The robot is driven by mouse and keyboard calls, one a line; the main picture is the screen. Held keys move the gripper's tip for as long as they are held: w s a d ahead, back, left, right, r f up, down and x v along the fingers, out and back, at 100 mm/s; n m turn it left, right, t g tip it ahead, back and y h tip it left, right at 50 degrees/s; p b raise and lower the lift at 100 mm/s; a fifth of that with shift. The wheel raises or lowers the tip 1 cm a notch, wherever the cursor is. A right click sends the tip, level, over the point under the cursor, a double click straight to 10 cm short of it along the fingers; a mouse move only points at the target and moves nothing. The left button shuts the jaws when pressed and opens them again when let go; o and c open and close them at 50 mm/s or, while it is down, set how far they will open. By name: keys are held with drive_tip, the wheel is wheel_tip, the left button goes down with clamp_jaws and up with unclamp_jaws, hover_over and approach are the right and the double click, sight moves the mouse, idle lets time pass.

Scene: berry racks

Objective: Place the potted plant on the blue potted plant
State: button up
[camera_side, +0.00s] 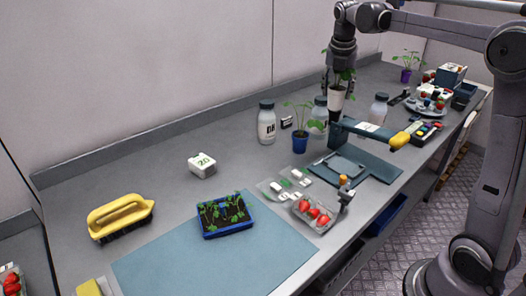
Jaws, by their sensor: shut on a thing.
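My gripper (340,73) is right of centre, above the bench, pointing down. It is shut on a potted plant with a white pot (337,99), whose green leaves spread around the fingers. This pot appears raised above the bench, to the right of and higher in the picture than the blue potted plant. The blue potted plant (299,144) stands upright on the bench with green leaves above its blue pot. The fingertips are partly hidden by the leaves.
White bottles (267,124) stand behind the blue pot, another (377,108) to the right. A purple-potted plant (406,74) stands far back. A seedling tray (226,216) and yellow brush (120,215) are left.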

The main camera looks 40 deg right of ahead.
drive_tip(key=shift+w+a+f, duration=1.05)
drive_tip(key=shift+w+f, duration=0.1)
drive_tip(key=shift+f, duration=0.45)
drive_tip(key=shift+w+a+f, duration=1.1)
drive_tip(key=shift+w+f, duration=0.05)
drive_tip(key=shift+f, duration=0.5)
drive_tip(key=shift+w+a+f, duration=1.05)
drive_tip(key=shift+w+f, duration=0.1)
drive_tip(key=shift+f, duration=0.45)
drive_tip(key=o, duration=1.2)
drive_tip(key=shift+f, duration=0.1)
